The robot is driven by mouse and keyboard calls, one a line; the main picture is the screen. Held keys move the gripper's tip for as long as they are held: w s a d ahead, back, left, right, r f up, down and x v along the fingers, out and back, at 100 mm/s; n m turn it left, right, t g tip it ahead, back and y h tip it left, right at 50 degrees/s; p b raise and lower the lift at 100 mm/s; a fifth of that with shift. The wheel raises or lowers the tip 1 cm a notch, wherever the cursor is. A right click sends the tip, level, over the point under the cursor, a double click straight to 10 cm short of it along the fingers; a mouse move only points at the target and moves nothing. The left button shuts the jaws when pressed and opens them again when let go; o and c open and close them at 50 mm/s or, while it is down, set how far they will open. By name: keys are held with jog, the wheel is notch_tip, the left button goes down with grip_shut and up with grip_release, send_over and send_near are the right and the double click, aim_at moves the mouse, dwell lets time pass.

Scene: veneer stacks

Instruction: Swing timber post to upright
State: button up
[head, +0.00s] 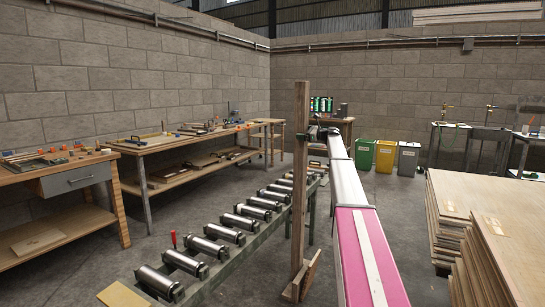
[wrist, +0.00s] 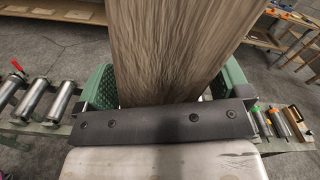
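The timber post (head: 300,180) is a long brown wooden beam in the middle of the head view. It stands close to vertical, with a short wooden foot piece (head: 312,275) angled at its lower end. Whether its lower end bears on the floor is hard to tell. My gripper (head: 318,132) is at the post's upper part, at the end of my outstretched arm. In the wrist view the post (wrist: 170,50) fills the space between the green finger pads of my gripper (wrist: 165,88), which look shut on its sides. The contact faces are partly hidden.
A roller conveyor (head: 222,234) runs just left of the post. Workbenches (head: 178,146) line the left wall. Bins (head: 385,157) stand at the back, and veneer stacks (head: 470,205) are at the right. Grey floor is open between my arm and the stacks.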

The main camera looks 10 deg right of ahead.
jog(key=shift+s, duration=0.1)
jog(key=v, duration=0.6)
jog(key=shift+s+d, duration=0.25)
jog(key=shift+s, duration=0.05)
dwell(0.3)
jog(key=shift+r, duration=0.1)
